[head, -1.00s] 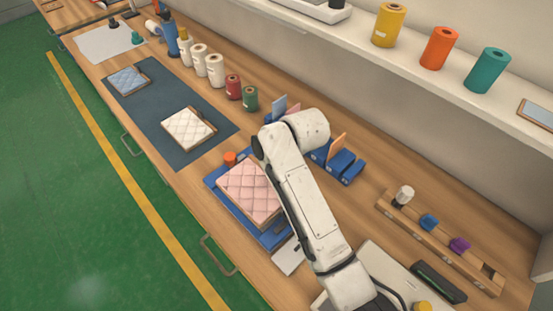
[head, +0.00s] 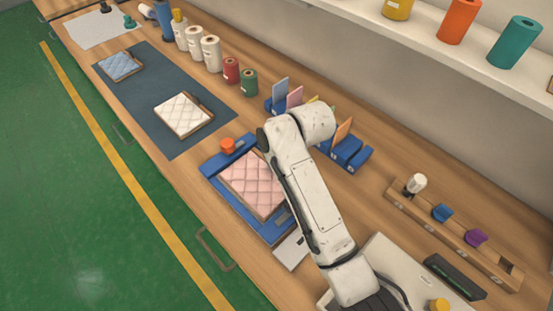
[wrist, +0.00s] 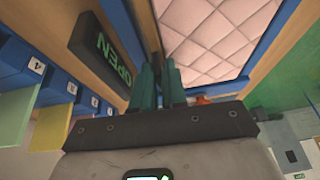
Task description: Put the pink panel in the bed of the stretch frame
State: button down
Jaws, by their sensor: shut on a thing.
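The pink panel (head: 254,184) is a quilted pink pad with a pale wooden edge. It lies flat within the outline of the blue stretch frame (head: 207,168) in the head view. An orange knob (head: 228,146) stands at the frame's far end. My gripper (wrist: 161,70) has dark green fingers and is shut on the panel's edge; the exact contact is hard to see. The arm hides the fingers and the panel's right edge in the head view. The wrist view shows the panel (wrist: 208,35) beside the fingers, with blue frame edges around it. I cannot tell whether it is fully seated.
A dark sign reading OPEN (wrist: 105,42) is beside the fingers. A dark mat (head: 150,85) holds a white panel (head: 183,114) and a blue panel (head: 121,66). Spools (head: 211,53) line the wall.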

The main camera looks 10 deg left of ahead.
jog(key=c, duration=1.2)
grip_release()
jog(key=shift+o, duration=0.2)
jog(key=v, duration=1.2)
jog(key=shift+w+r, duration=0.1)
